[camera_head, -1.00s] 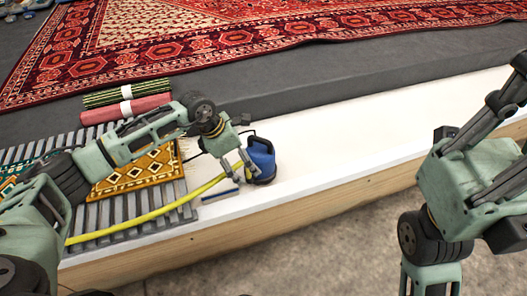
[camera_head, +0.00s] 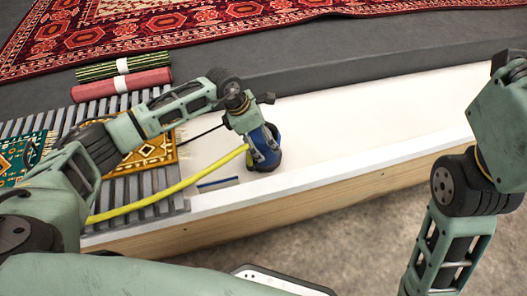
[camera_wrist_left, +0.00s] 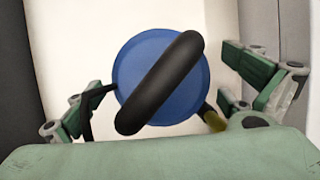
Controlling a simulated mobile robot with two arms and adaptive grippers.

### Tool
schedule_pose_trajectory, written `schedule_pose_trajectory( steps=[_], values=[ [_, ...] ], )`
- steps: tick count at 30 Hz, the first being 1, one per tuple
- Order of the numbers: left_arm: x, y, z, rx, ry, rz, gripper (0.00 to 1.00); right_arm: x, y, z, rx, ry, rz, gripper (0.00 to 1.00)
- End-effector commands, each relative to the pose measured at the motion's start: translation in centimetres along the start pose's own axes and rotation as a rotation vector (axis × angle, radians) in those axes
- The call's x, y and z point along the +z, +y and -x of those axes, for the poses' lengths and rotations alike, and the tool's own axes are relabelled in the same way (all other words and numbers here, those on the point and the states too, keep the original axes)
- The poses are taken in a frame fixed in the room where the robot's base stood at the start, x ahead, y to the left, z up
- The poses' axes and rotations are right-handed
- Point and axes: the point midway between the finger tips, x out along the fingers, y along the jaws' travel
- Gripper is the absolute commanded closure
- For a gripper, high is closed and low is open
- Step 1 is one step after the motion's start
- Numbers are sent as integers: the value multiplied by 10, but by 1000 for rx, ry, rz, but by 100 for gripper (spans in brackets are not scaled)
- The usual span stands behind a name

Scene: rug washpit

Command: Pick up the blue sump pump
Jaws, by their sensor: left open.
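The blue sump pump (camera_head: 273,139) stands upright on the white floor of the pit, near its wooden front wall. In the left wrist view its round blue top (camera_wrist_left: 140,72) and thick black handle (camera_wrist_left: 160,83) fill the middle. My left gripper (camera_head: 263,157) is over the pump from above and hides part of it in the head view. In the left wrist view its open fingers (camera_wrist_left: 165,100) are on either side of the pump, and I see no clear contact. My right arm shows at the right, but its gripper is out of view.
A yellow hose (camera_head: 165,203) runs left from the pump over a grey slatted rack (camera_head: 160,205) holding small rugs (camera_head: 150,152). Rolled rugs (camera_head: 122,84) lie behind. A blue-edged brush-like piece (camera_head: 217,184) lies beside the pump. The white pit floor (camera_head: 370,105) to the right is clear.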

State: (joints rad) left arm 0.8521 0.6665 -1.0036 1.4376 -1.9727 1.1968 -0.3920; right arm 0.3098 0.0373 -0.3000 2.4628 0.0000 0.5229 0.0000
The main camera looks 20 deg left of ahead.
Motion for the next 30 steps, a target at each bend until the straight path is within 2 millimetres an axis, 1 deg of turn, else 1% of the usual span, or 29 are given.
schedule_pose_trajectory(
  steps=[1, 3, 10, 11, 30],
  values=[
    [-1, 0, -7, 0, 0, 0, 0, -3, -1, 0, -4, 12, 1, 100],
    [0, 0, -9, 0, 0, 1, 0, -4, -1, -2, -6, 17, 2, 100],
    [0, 0, -9, 0, 0, 0, 0, -4, -1, -4, -7, 17, 2, 100],
    [0, 0, -9, 0, 0, 0, 2, -4, -1, -4, -7, 17, 2, 100],
    [0, 0, -9, 1, 0, 0, 58, -4, -2, -4, -7, 18, 2, 100]
  ],
)
